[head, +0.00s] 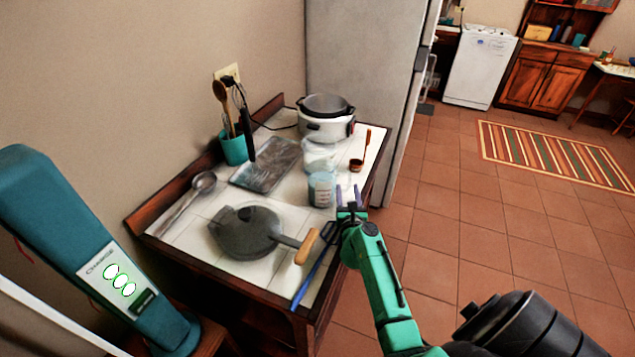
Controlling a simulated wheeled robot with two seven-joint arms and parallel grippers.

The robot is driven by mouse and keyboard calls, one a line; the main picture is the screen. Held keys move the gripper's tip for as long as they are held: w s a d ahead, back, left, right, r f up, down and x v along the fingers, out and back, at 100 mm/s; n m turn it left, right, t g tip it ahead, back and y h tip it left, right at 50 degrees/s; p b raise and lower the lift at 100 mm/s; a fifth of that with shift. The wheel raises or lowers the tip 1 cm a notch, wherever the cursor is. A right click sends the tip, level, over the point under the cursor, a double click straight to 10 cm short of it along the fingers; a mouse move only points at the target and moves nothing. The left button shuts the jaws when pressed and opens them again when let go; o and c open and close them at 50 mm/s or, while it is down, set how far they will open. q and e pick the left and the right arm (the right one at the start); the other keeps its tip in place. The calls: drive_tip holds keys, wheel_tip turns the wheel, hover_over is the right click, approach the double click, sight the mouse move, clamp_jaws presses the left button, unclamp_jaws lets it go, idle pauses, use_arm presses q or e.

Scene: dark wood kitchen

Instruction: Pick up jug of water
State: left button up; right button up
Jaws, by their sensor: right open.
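A clear jug with pale blue contents and markings on its side (322,189) stands upright on the tiled counter (190,232), near its right side. My right gripper (348,194) is open just to the right of the jug, with its two fingers pointing away from me. The near finger is very close to the jug's right side; I cannot tell whether it touches. Nothing shows between the fingers. My left gripper is not in view.
A clear jar (318,157) stands just behind the jug. A white cooker (326,122) stands behind. Open tiled floor (455,230) lies to the right.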

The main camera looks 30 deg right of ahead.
drive_tip(key=shift+s+r, duration=0.35)
drive_tip(key=shift+s, duration=0.2)
drive_tip(key=shift+s+r, duration=0.3)
drive_tip(key=shift+s, duration=0.2)
drive_tip(key=c, duration=0.7)
drive_tip(key=shift+s+r, duration=0.15)
drive_tip(key=shift+s, duration=0.05)
clamp_jaws()
drive_tip(key=shift+w, duration=0.1)
drive_tip(key=shift+w+f, duration=0.2)
drive_tip(key=shift+w, duration=0.05)
drive_tip(key=shift+w+f, duration=0.1)
drive_tip(key=shift+w, duration=0.05)
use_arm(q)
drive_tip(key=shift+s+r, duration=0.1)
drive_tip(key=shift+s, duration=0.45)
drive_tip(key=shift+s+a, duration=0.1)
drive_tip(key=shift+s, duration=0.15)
use_arm(e)
drive_tip(key=shift+s, duration=0.2)
